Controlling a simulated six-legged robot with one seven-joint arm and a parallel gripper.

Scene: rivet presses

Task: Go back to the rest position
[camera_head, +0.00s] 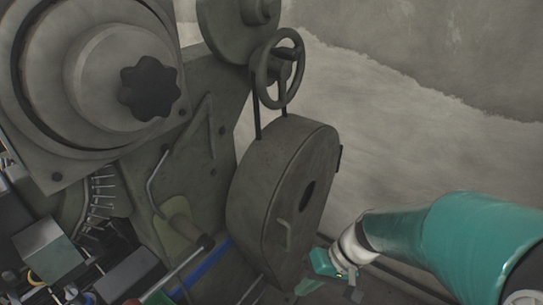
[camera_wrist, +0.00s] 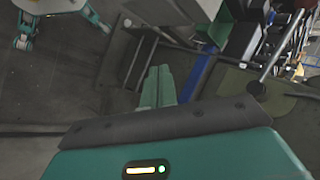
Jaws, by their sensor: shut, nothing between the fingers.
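My gripper's teal fingers (camera_wrist: 158,88) lie together in the wrist view, shut with nothing between them. In the head view my teal arm reaches in from the right, and its end is low beside the large grey drum-shaped wheel (camera_head: 280,195) of the press. Exactly how far the fingers are from the wheel is hard to tell. The press (camera_head: 205,130) fills the left and middle of the head view, with a black knob (camera_head: 149,88) and a small handwheel (camera_head: 278,68).
A lever (camera_head: 182,277) and blue strip (camera_head: 203,270) are at the press's foot. Metal blocks (camera_head: 48,250) and small parts crowd the lower left. Bare floor lies right of the press, before a wall (camera_head: 450,50). One of my legs (camera_wrist: 25,35) shows in the wrist view.

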